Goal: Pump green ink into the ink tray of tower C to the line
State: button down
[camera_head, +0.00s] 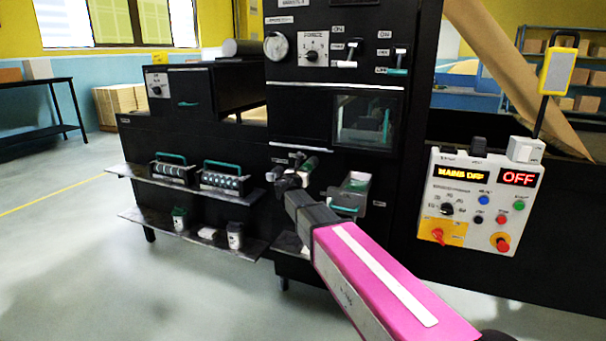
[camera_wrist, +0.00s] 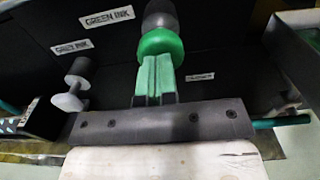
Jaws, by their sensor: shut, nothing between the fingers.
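In the wrist view a green pump knob (camera_wrist: 160,44) on a dark cylinder sits beneath a label reading GREEN INK. My gripper (camera_wrist: 156,58) has its green fingers together and empty, their tips right at the knob; whether they touch it I cannot tell. In the head view my gripper (camera_head: 284,181) is at the black press front, left of a grey tray with a green handle (camera_head: 350,192). This may be the ink tray; its ink level and line cannot be made out. The tower letter is not readable.
A pale grey knob (camera_wrist: 75,85) stands left of the green one. A control panel (camera_head: 480,205) at right reads MAINS OFF and OFF. Shelves (camera_head: 185,188) at left hold rollers with green handles and small cups. The floor in front at left is clear.

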jog(key=shift+x, duration=1.8)
jog(key=shift+w+r, duration=0.1)
jog(key=shift+w, duration=0.05)
jog(key=shift+s, duration=0.4)
jog(key=v, duration=1.4)
